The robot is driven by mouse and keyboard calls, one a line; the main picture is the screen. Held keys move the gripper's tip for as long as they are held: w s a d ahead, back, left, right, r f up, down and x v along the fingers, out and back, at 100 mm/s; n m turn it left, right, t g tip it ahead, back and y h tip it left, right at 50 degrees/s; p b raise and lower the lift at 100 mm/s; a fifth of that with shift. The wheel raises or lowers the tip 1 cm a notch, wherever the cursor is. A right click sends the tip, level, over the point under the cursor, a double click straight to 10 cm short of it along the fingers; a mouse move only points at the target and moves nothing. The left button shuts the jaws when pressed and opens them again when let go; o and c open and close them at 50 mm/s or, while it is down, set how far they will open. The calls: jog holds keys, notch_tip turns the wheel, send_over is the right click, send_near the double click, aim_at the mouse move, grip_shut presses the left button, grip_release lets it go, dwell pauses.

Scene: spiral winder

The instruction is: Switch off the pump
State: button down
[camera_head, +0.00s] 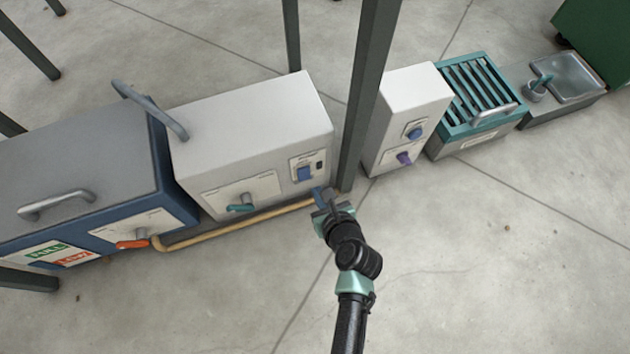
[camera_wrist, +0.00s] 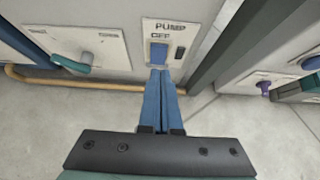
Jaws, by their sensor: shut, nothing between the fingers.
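The pump switch is a blue rocker (camera_wrist: 158,55) on a white plate (camera_wrist: 180,30) marked PUMP and OFF, in the wrist view. In the head view the blue rocker (camera_head: 304,173) sits at the right end of a white box's (camera_head: 250,140) front. My gripper (camera_wrist: 160,76) has its blue fingers together with nothing between them. Their tips are right at the lower edge of the rocker in the wrist view; I cannot tell whether they touch it. In the head view my gripper (camera_head: 322,196) is just below and right of the switch. The fingertips hide the rocker's lower end.
A teal-handled valve (camera_head: 242,204) is left of the switch, with a tan pipe (camera_head: 230,225) running below. A dark post (camera_head: 365,100) stands close on the right. Beyond it is another white box (camera_head: 408,110) with blue and purple knobs. Open floor lies in front.

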jog(key=shift+w+r+p+v, duration=0.15)
jog(key=shift+p+v, duration=0.25)
jog(key=shift+v, duration=0.4)
jog(key=shift+w+r+p+v, duration=0.15)
jog(key=shift+p+v, duration=0.25)
jog(key=shift+v, duration=0.35)
jog(key=shift+w+r+p+v, duration=0.15)
jog(key=shift+p+v, duration=0.25)
jog(key=shift+v, duration=0.4)
jog(key=shift+s+a, duration=0.1)
